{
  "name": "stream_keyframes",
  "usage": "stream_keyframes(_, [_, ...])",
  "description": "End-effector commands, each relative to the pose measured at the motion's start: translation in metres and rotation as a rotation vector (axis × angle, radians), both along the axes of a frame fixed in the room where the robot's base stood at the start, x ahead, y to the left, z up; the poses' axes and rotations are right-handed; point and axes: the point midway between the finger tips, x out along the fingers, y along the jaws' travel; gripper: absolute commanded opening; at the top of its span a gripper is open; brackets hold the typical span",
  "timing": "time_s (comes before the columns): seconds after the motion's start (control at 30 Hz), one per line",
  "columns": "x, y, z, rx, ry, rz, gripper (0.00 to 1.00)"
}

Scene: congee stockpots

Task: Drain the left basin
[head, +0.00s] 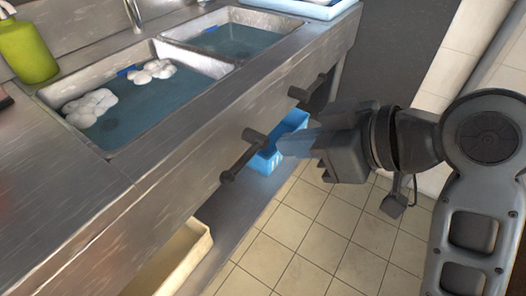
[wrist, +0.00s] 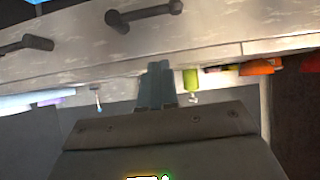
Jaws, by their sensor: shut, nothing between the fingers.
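The left basin (head: 187,56) is sunk in the steel counter in the head view and holds blue-grey water with white foam clumps. A dark lever (head: 240,158) on the counter front is below it; it also shows at the top of the wrist view (wrist: 145,14). A second similar lever (head: 308,92) is further right, below the right basin (head: 262,40); it also shows at left in the wrist view (wrist: 28,44). My gripper (head: 282,147) is shut and empty, its tips just right of the nearer lever in the picture, seemingly apart from it. Its fingers show in the wrist view (wrist: 157,85). Both drains are hidden.
A green bottle (head: 27,48) stands on the counter at left. A blue bin (head: 266,161) and a pale tray (head: 180,262) are under the counter. A blue-white tray (head: 318,8) is at the counter's far end. The tiled floor (head: 300,235) is clear.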

Motion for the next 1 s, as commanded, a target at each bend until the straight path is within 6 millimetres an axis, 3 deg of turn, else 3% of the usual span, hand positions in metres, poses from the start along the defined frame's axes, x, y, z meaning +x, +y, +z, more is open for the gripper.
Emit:
stream_keyframes(0.57, [0.051, 0.066, -0.057, -0.001, 0.001, 0.002, 0.0])
stream_keyframes(0.7, [0.052, 0.067, -0.079, -0.001, 0.002, 0.0, 0.0])
stream_keyframes(1.0, [0.054, 0.069, -0.093, 0.0, 0.0, -0.001, 0.0])
